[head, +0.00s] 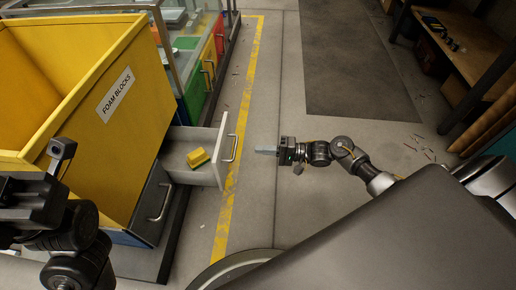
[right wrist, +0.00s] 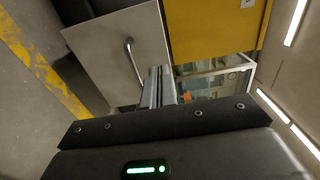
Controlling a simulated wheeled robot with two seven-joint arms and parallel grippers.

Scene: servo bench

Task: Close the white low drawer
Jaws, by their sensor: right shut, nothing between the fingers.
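The white low drawer (head: 182,144) is pulled out from the unit below the yellow bin, toward the yellow floor line. A yellow block (head: 197,157) lies inside it. Its front panel carries a metal bar handle (head: 233,148). My right gripper (head: 262,151) is shut and empty, a short gap to the right of the handle and pointing at the front. In the right wrist view the drawer front (right wrist: 105,55) and handle (right wrist: 133,62) show just beyond the shut fingers (right wrist: 157,88). My left gripper (head: 60,158) is at the left edge by the bin; its jaw opening is unclear.
A yellow bin marked FOAM BLOCKS (head: 115,95) stands above the drawer. A dark closed drawer (head: 148,212) sits nearer. Green and red drawers (head: 193,98) stand behind. A wooden shelf (head: 465,45) is at far right.

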